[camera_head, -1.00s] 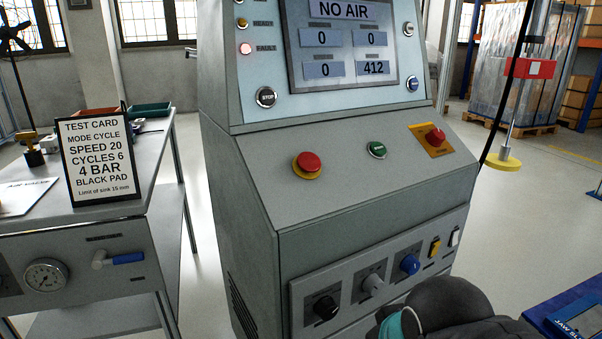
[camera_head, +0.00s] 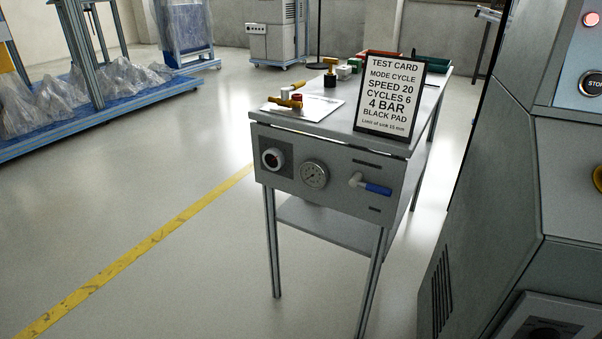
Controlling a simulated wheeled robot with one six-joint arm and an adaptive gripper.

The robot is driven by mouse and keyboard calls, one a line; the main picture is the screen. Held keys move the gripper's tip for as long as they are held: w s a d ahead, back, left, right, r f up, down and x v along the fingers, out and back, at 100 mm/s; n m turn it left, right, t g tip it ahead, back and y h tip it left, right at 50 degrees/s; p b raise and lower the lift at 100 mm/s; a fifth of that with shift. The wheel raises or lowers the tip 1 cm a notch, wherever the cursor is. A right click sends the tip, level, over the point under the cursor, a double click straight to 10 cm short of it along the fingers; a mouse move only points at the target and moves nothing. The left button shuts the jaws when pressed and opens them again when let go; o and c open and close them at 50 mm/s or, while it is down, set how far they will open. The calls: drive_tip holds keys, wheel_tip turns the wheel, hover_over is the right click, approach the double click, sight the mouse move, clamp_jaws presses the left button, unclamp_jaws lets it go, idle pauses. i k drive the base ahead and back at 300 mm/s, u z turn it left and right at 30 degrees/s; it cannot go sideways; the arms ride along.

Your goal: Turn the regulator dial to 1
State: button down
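A small grey bench (camera_head: 320,205) stands at the middle. On its front panel, at the left, a round dial (camera_head: 272,158) with a pale rim and dark centre sits on a dark plate; it looks like the regulator dial. Its markings are too small to read. Farther right is a valve with a blue lever (camera_head: 377,189), which lies roughly level, pointing right. My gripper is not in view.
A test card (camera_head: 391,95) stands on the bench top and reads 4 BAR. Brass fittings (camera_head: 288,101) and a paper lie beside it. The grey control console (camera_head: 500,210) fills the right. Floor with a yellow line (camera_head: 150,243) is free at the left.

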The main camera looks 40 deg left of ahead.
sight(273, 158)
drive_tip(key=u, duration=1.7)
drive_tip(key=k, duration=0.5)
drive_tip(key=u, duration=1.4)
drive_tip(key=i, duration=0.75)
drive_tip(key=z, duration=0.95)
